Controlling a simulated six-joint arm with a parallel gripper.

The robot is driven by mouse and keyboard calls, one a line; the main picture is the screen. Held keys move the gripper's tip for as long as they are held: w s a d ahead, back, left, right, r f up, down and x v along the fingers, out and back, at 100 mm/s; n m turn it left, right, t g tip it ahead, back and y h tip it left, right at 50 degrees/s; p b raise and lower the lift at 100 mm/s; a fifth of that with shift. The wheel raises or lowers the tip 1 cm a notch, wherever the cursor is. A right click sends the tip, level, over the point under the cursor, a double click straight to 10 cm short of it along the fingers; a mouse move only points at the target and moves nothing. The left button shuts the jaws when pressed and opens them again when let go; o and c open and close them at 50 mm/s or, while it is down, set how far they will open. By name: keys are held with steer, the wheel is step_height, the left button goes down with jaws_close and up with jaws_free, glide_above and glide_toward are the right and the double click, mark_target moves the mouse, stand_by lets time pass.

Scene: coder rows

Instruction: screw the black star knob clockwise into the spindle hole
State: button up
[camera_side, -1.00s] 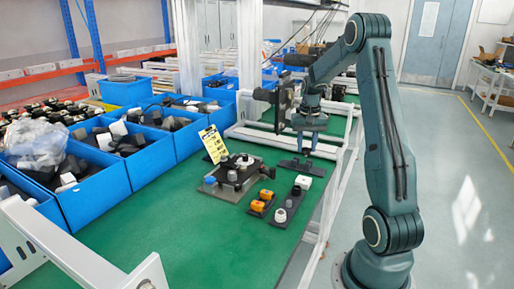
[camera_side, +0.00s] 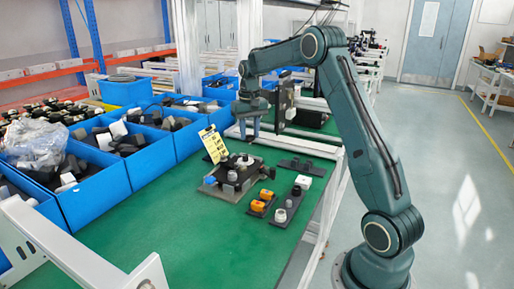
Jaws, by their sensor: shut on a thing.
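My gripper (camera_side: 250,136) hangs pointing down above the back of the grey fixture (camera_side: 225,190) on the green table, clear of it. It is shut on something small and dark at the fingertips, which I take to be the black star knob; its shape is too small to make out. The fixture carries a raised dark block with a light round part (camera_side: 244,160) on top and a grey cylinder (camera_side: 232,176) in front. The spindle hole cannot be made out at this size.
A yellow label card (camera_side: 214,145) stands at the fixture's back left. To the right are orange parts (camera_side: 266,195), a dark strip with pale round parts (camera_side: 288,207) and a black rack (camera_side: 301,168). Blue bins (camera_side: 100,185) line the left. The front green table (camera_side: 195,240) is clear.

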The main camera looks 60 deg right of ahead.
steer(key=w+a+n, duration=0.1)
steer(key=w+a, duration=0.4)
steer(key=f, duration=0.5)
steer(key=shift+s+d+f, duration=0.1)
steer(key=shift+d, duration=0.15)
steer(key=shift+f, duration=0.1)
steer(key=shift+f, duration=1.8)
steer(key=shift+f, duration=1.05)
stand_by(0.6)
stand_by(0.4)
steer(key=m, duration=1.2)
stand_by(0.4)
